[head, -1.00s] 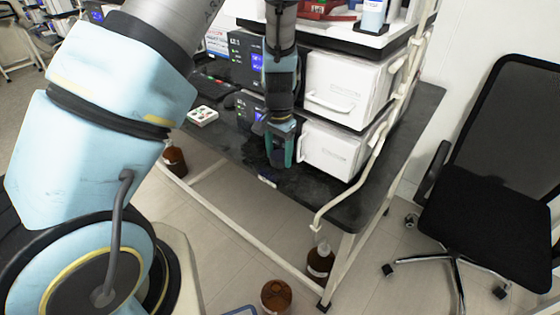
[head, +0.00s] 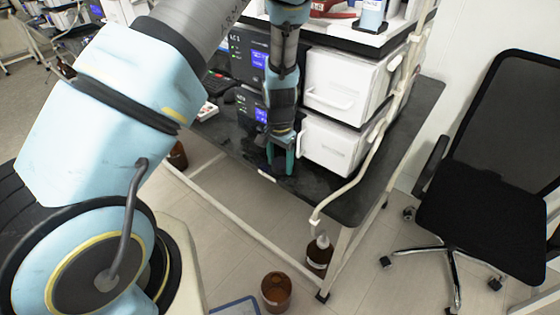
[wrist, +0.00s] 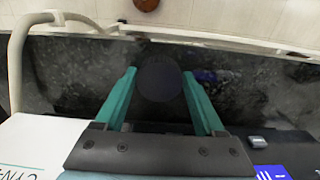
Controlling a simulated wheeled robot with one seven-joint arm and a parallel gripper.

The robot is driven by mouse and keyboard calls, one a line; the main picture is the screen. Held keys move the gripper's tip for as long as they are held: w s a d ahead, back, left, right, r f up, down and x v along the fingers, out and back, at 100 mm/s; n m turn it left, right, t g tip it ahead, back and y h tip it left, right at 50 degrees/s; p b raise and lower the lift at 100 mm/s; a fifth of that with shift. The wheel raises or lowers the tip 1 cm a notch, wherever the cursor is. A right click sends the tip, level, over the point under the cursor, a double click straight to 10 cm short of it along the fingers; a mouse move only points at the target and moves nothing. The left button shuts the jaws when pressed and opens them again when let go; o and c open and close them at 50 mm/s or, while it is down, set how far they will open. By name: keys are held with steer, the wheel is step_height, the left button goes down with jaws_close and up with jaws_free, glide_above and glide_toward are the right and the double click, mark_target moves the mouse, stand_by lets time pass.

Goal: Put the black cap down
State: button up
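The black cap (wrist: 160,80) is a round, dark disc between the fingertips in the wrist view. My gripper (wrist: 160,74) has two teal fingers, one along each side of the cap, and appears shut on it. In the head view my gripper (head: 280,172) points down at the front part of the black bench top (head: 318,192), in front of the white drawer units. The cap is hard to make out there, dark against dark. I cannot tell whether it touches the bench top.
White instrument modules (head: 340,145) stand close behind my gripper. A white tube (head: 352,180) runs down beside them over the bench edge. Amber bottles (head: 276,292) stand on the floor below. A black chair (head: 480,210) is at the right. The bench's front right is fairly clear.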

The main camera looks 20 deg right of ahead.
mark_target(280, 163)
steer(key=o, duration=0.3)
steer(key=shift+o, duration=0.2)
step_height(280, 163, up, 12)
steer(key=b, duration=0.2)
steer(key=shift+r+b, duration=0.25)
steer(key=shift+b, duration=0.1)
steer(key=s+a+r+n, duration=0.1)
steer(key=a+r+n, duration=0.2)
steer(key=a, duration=0.7)
steer(key=s+a+r+n+t, duration=0.1)
steer(key=a+r+n, duration=0.2)
steer(key=a, duration=0.7)
steer(key=s+a+r+n, duration=0.2)
steer(key=a+n, duration=0.3)
steer(key=a, duration=0.5)
steer(key=shift+r+t, duration=0.3)
steer(key=shift+r, duration=0.2)
steer(key=shift+a, duration=0.1)
